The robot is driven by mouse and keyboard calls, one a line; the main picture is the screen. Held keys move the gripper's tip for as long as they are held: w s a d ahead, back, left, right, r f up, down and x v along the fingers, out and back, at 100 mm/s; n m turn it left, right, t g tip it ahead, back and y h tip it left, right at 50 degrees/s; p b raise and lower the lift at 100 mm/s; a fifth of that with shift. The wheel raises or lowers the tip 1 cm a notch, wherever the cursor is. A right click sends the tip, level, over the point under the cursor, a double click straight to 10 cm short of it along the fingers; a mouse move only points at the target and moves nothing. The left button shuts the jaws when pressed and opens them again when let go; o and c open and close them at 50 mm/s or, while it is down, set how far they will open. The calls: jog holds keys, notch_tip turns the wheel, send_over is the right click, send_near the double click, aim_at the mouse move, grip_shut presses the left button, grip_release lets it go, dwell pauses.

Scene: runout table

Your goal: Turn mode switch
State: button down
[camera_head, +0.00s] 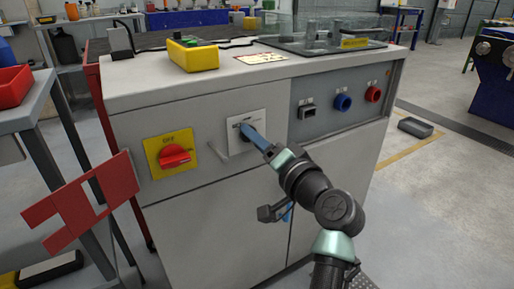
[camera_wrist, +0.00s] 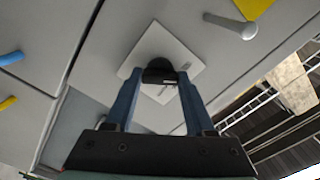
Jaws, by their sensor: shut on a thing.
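The mode switch is a black rotary knob (camera_wrist: 158,66) on a white square plate (camera_head: 259,116) on the front of the grey cabinet (camera_head: 240,185). The plate looks tilted in the wrist view (camera_wrist: 183,58). My gripper (camera_head: 249,133) reaches the plate with its blue fingers. In the wrist view the fingers (camera_wrist: 158,78) stand on either side of the knob and are shut on it. In the head view the fingers hide most of the knob. The plate's markings are too small to read.
Left of the plate are a grey handle (camera_head: 219,151) and a red rotary switch (camera_head: 174,155) on a yellow plate marked OFF. A panel to the right carries a black socket (camera_head: 307,112), a blue one (camera_head: 343,102) and a red one (camera_head: 373,93). A red bracket (camera_head: 80,205) stands at left.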

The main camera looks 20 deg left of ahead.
jog(key=shift+f+n+b, duration=0.1)
jog(key=shift+n+b, duration=0.4)
jog(key=shift+n, duration=0.5)
jog(key=shift+c, duration=1.2)
grip_release()
jog(key=shift+d, duration=0.1)
jog(key=p+v, duration=0.4)
jog(key=v, duration=0.9)
